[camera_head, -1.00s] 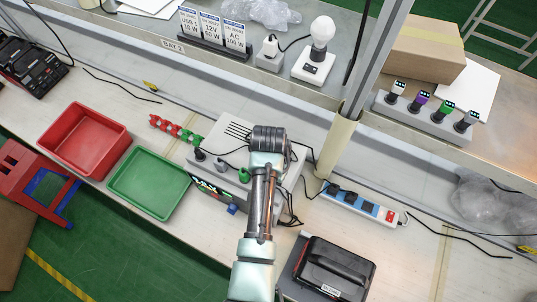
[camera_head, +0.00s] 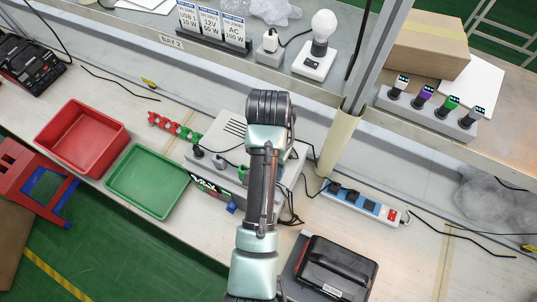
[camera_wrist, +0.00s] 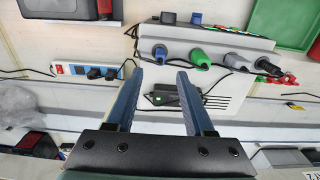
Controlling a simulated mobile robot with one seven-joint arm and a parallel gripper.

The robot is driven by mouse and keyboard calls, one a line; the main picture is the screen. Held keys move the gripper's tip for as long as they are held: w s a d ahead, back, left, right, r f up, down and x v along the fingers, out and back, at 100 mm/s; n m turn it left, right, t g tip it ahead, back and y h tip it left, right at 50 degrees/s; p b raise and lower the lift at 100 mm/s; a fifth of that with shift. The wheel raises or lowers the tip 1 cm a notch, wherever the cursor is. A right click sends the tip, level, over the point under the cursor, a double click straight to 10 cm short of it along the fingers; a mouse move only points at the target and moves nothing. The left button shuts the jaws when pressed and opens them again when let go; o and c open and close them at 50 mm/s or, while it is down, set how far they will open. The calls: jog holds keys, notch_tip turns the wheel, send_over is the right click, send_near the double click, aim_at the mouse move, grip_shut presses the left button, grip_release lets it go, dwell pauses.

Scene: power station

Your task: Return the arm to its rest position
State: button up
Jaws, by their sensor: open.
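My arm rises from the bottom middle of the head view, in front of the grey power unit (camera_head: 222,135). My gripper (camera_wrist: 156,75) shows in the wrist view with its two blue fingers apart and nothing between them. The power unit (camera_wrist: 215,75) lies beyond the fingers in the wrist view, with blue, green and grey plugs (camera_wrist: 200,57) along its edge. In the head view my wrist hides part of the unit, and the fingers are out of sight there.
A green tray (camera_head: 147,182) and a red bin (camera_head: 80,139) stand to the left. A power strip (camera_head: 360,204) and a black case (camera_head: 335,270) lie to the right. A lamp (camera_head: 321,35) stands on the upper shelf. A post (camera_head: 340,140) rises right of my arm.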

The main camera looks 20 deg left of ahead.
jog(key=shift+r+p, duration=1.4)
jog(key=shift+r, duration=1)
jog(key=w+d+r+t+y+b, duration=0.25)
jog(key=w+r+t+b, duration=0.55)
jog(key=w+r+t, duration=0.75)
jog(key=s+d+r+t+h+b, duration=0.1)
jog(key=s+d+r+t+b, duration=0.15)
jog(key=r, duration=0.85)
jog(key=s+d+r+t+b, duration=0.1)
jog(key=s+d+r+t, duration=0.2)
jog(key=r, duration=0.7)
jog(key=s+d+r+t+h+b, duration=0.1)
jog(key=s+d+r+t, duration=0.3)
jog(key=s+r, duration=0.6)
jog(key=shift+d+r+t+b, duration=0.15)
jog(key=shift+r+t+b, duration=0.5)
jog(key=shift+t, duration=0.55)
jog(key=shift+f+h, duration=0.1)
jog(key=shift+h, duration=0.15)
